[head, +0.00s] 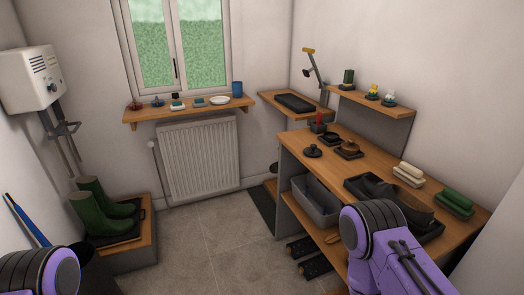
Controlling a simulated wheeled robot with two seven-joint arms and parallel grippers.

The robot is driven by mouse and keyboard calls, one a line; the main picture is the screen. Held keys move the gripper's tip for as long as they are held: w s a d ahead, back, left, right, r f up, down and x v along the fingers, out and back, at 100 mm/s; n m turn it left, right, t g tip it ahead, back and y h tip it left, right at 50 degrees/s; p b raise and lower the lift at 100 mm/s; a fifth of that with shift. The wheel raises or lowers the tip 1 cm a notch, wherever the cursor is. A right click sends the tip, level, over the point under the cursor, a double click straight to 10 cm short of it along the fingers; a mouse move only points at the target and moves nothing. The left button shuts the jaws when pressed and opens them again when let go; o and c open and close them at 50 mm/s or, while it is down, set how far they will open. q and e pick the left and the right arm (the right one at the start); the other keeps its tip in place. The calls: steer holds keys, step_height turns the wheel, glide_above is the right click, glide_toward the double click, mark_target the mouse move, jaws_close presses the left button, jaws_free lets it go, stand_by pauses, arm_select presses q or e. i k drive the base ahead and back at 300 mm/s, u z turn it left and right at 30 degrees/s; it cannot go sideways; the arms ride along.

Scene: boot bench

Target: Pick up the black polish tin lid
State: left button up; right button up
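A small round black piece with a raised knob (313,151) lies at the left front of the wooden bench top; it looks like the black polish tin lid, but it is too small to be sure. Dark low items in small trays stand just right of it, one nearer (348,151) and one farther back (330,138). Only purple links of my two arms show, at the bottom left corner and the bottom right. Neither gripper's fingers are in view. My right arm link covers part of the bench's near front.
A black tray with a dark boot (400,202) lies on the bench (370,168), with cream cloths (409,174) and green cloths (455,204) behind it. A grey bin (316,201) sits below. Green boots (95,207) stand far left. The middle floor is clear.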

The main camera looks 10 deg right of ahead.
mark_target(312, 152)
steer(key=u, duration=0.1)
steer(key=i, duration=3.25)
steer(key=z, duration=1.55)
